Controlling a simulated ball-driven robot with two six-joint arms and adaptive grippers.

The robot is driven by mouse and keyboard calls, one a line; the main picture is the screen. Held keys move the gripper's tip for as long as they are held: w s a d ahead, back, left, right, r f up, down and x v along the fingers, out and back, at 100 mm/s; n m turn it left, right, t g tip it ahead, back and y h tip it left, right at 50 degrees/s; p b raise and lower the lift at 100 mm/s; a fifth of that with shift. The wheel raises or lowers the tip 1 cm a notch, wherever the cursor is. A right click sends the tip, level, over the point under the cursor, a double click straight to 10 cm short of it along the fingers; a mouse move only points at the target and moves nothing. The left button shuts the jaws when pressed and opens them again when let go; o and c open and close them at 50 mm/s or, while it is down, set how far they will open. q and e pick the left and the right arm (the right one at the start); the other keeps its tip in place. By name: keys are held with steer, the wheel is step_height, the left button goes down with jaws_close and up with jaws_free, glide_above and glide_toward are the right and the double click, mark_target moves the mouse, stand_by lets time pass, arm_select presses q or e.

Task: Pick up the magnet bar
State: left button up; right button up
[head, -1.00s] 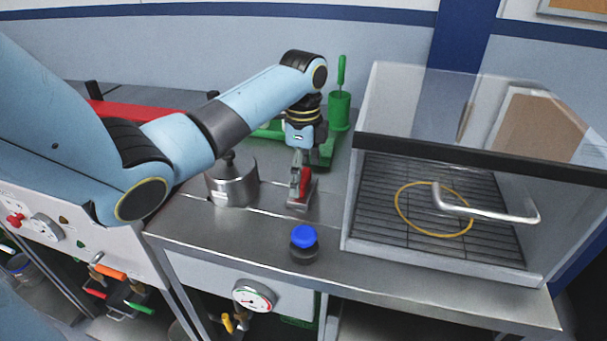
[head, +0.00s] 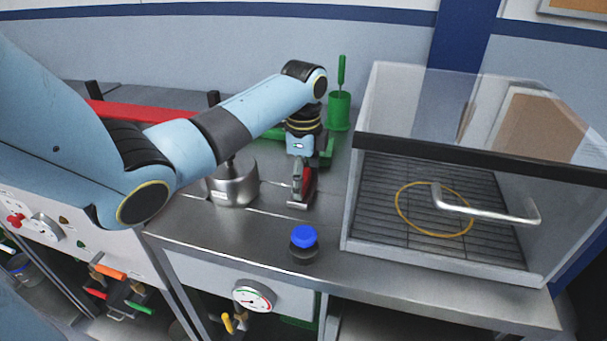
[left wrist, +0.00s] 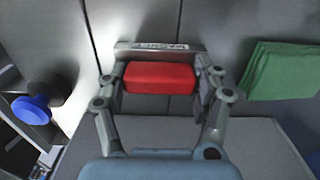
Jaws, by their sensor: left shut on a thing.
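The magnet bar (head: 309,183) has a red handle on a flat metal base. It is on the steel bench in the head view, between the round metal pot and the glass-fronted box. My left gripper (head: 301,184) comes down over it from above and is shut on the red handle. In the left wrist view the handle (left wrist: 160,77) sits between the two fingertips, with the labelled metal base just beyond it. I cannot tell whether the base is clear of the bench. My right gripper is out of view.
A round metal pot (head: 232,188) is left of the bar. The glass-fronted box (head: 430,274) stands right. A green holder (head: 340,112) is behind.

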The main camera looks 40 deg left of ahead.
arm_select(q)
steer(key=shift+r, duration=0.15)
step_height(320, 180, up, 10)
steer(key=shift+f, duration=0.1)
steer(key=o, duration=0.9)
steer(key=shift+c, duration=0.2)
steer(key=c, duration=0.6)
steer(key=shift+f, duration=0.1)
